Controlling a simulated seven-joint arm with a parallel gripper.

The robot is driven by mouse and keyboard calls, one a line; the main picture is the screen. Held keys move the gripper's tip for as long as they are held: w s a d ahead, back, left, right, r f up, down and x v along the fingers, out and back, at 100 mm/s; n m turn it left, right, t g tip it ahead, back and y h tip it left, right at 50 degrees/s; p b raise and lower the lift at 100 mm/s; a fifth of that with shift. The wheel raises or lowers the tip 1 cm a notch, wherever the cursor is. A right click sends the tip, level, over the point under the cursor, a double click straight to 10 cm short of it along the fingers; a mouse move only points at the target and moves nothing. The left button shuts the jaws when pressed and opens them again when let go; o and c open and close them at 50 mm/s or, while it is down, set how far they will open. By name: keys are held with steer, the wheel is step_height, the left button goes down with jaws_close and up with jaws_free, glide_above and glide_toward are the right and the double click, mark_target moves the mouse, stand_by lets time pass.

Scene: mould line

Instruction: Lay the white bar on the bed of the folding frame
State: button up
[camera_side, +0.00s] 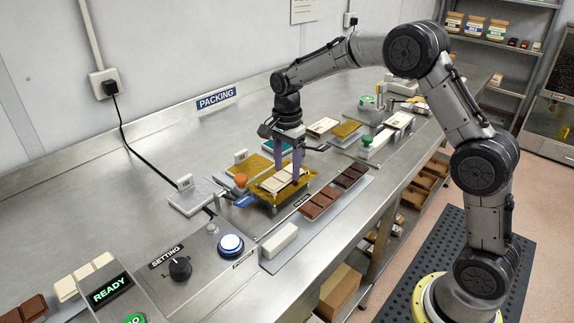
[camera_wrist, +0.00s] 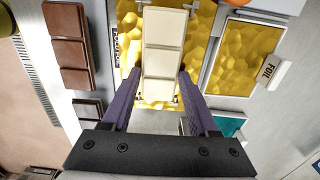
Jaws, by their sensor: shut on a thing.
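The white bar (camera_side: 276,181) is a pale segmented slab; it also fills the middle of the wrist view (camera_wrist: 164,62). My gripper (camera_side: 288,172) has its two purple fingers shut on the bar's near part, one on each long side, as the wrist view (camera_wrist: 160,80) shows. The folding frame (camera_side: 273,204) is beneath, with a gold foil sheet (camera_wrist: 126,58) over its bed. The bar is above the foil, roughly in line with it; I cannot tell whether it touches.
A brown bar (camera_side: 319,204) and a dark bar (camera_side: 350,176) lie on a tray on the near side. A gold foil stack (camera_wrist: 240,58) with a tag is beside the frame. An orange knob (camera_side: 241,179) stands close by.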

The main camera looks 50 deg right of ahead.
steer(key=shift+f, duration=0.15)
stand_by(0.5)
steer(key=o, duration=1.4)
steer(key=shift+o, duration=0.2)
